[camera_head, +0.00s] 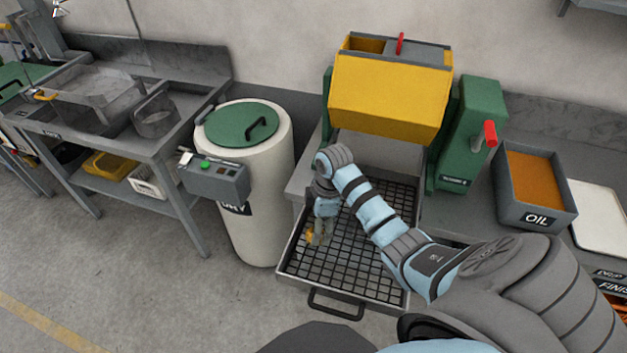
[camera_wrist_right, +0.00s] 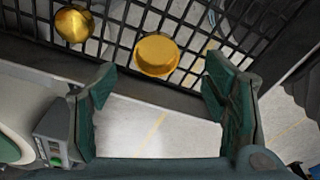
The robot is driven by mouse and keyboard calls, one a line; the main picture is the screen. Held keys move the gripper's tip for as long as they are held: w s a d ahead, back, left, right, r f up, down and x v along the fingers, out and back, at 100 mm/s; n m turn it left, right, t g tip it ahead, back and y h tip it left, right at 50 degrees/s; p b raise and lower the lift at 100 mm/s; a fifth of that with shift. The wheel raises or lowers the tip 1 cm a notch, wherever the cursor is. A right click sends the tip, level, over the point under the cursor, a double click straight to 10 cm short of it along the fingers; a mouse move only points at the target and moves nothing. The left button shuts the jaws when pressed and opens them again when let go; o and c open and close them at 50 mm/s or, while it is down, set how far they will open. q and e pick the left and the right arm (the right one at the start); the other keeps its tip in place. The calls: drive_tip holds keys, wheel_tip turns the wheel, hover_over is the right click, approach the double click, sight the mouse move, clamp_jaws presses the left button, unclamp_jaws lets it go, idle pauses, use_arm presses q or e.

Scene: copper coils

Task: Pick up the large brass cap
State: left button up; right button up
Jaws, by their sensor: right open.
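The large brass cap (camera_wrist_right: 157,55) is a round, shallow, shiny gold piece resting on the black mesh of the tray, near its rim. A smaller-looking rounded brass piece (camera_wrist_right: 74,23) lies on the mesh to its left. My right gripper (camera_wrist_right: 160,72) is open and empty, its fingertips on either side of the large cap's near edge in the picture; I cannot tell the height gap. In the head view my right gripper (camera_head: 320,238) points down over the tray's left side, with brass (camera_head: 310,236) showing beside it, partly hidden. My left gripper is not in view.
The mesh tray (camera_head: 345,290) has raised metal edges and a front handle. A yellow hopper machine (camera_head: 390,95) stands behind it. A white drum with a green lid (camera_head: 240,125) stands close on the left. An oil bin (camera_head: 535,185) is at the right.

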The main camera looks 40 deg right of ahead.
drive_tip(key=f+b, duration=0.3)
drive_tip(key=w+f+b, duration=0.1)
drive_tip(key=f, duration=0.1)
drive_tip(key=shift+a+f+b, duration=0.25)
drive_tip(key=shift+b, duration=0.05)
drive_tip(key=shift+s+r, duration=0.1)
drive_tip(key=shift+r, duration=0.2)
drive_tip(key=shift+c, duration=0.3)
drive_tip(key=shift+r+p, duration=0.1)
drive_tip(key=shift+p, duration=0.2)
drive_tip(key=c, duration=1.2)
